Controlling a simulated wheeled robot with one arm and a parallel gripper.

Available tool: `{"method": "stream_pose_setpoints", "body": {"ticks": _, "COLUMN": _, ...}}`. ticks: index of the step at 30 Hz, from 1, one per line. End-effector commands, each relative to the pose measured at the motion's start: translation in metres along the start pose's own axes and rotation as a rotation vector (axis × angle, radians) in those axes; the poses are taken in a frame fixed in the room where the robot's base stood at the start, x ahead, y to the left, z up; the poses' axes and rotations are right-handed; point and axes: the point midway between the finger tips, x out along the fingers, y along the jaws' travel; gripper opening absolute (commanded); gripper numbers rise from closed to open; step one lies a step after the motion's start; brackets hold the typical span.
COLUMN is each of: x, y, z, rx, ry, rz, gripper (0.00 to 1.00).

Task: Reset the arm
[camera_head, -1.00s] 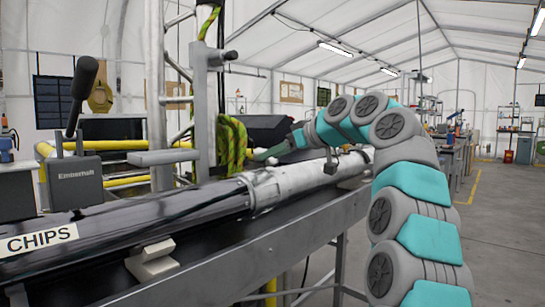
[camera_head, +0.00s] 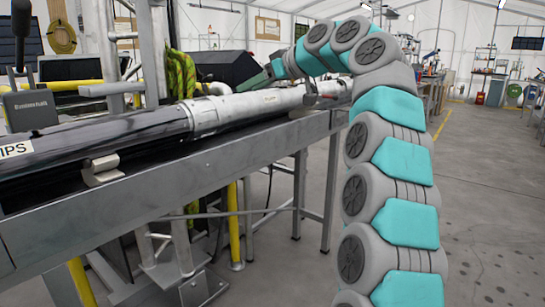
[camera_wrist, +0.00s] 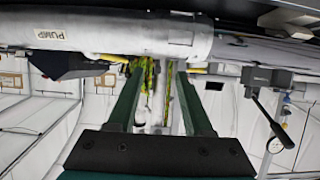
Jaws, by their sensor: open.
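My arm rises on the right in the head view and bends over to the left. My dark green gripper (camera_head: 262,78) is at its end, beside the grey-white pipe section (camera_head: 262,103); the fingertips are hard to make out there. In the wrist view my gripper (camera_wrist: 156,68) shows two dark green fingers spread apart with nothing held between them. The pipe, labelled PUMP (camera_wrist: 50,34), crosses the top of that view just beyond the fingertips. I cannot tell whether the fingers touch it.
The long pipe lies along a grey metal rack (camera_head: 235,165) with open legs. Yellow-green ropes (camera_head: 181,78) hang from a post behind it. A grey box (camera_head: 30,108) stands at the left. The concrete floor (camera_head: 490,180) at the right is clear.

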Motion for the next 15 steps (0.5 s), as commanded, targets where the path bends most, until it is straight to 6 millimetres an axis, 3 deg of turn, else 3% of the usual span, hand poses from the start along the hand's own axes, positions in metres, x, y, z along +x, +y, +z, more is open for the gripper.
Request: {"method": "stream_pose_setpoints", "body": {"ticks": 15, "x": -0.003, "y": -0.016, "z": 0.033, "rx": 0.108, "ry": -0.100, "rz": -0.021, "gripper": 0.51}}
